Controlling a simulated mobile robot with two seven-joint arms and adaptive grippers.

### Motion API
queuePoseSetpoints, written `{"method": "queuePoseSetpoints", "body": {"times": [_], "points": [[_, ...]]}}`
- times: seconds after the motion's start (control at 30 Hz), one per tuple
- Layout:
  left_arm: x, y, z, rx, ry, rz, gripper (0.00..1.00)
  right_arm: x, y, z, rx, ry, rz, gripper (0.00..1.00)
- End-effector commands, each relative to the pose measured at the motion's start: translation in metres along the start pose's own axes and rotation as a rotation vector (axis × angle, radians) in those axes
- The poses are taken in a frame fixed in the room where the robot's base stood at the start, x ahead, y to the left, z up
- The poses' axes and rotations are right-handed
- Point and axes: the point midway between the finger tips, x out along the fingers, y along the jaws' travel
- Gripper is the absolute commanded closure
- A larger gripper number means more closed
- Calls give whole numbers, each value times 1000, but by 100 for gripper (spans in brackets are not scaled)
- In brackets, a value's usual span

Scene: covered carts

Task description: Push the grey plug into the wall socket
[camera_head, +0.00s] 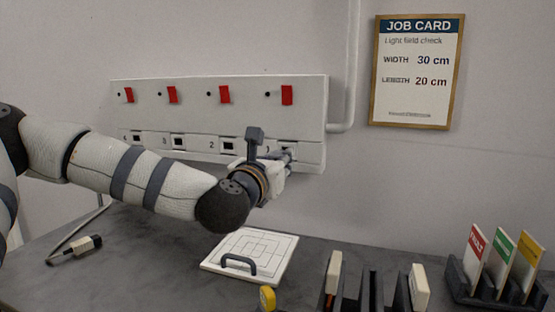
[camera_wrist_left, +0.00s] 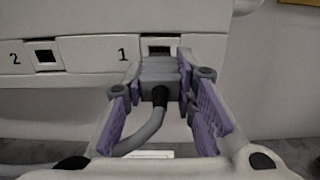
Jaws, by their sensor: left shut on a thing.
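The grey plug (camera_wrist_left: 158,74) is held between the purple-padded fingers of my left gripper (camera_wrist_left: 158,84), its grey cable trailing down and left. The plug faces the dark opening of socket 1 (camera_wrist_left: 159,45) and sits just below and in front of it. I cannot tell whether they touch. In the head view my left gripper (camera_head: 281,161) is at the right end of the white wall socket strip (camera_head: 190,153), and it hides most of the plug and part of socket 1. My right gripper is not in view.
Red switches (camera_head: 224,94) line the panel above the sockets. A second, pale plug (camera_head: 75,250) with a cable lies on the dark table at left. A white board with a handle (camera_head: 252,245), a slotted rack and a card holder (camera_head: 478,290) stand on the table.

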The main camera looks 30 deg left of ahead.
Motion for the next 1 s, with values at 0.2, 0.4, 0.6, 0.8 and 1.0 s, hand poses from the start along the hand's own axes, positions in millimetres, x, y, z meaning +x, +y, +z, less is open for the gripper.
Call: {"method": "queuePoseSetpoints", "body": {"times": [0.2,0.4,0.6,0.8,1.0], "points": [[0,0,1,-1,-2,0,100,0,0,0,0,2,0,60],[5,0,0,-1,-1,1,100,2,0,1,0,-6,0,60],[10,0,0,-1,-1,0,100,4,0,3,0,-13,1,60],[15,0,0,-1,-1,1,100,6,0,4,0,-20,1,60],[20,0,0,-1,0,1,100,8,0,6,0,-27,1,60]]}}
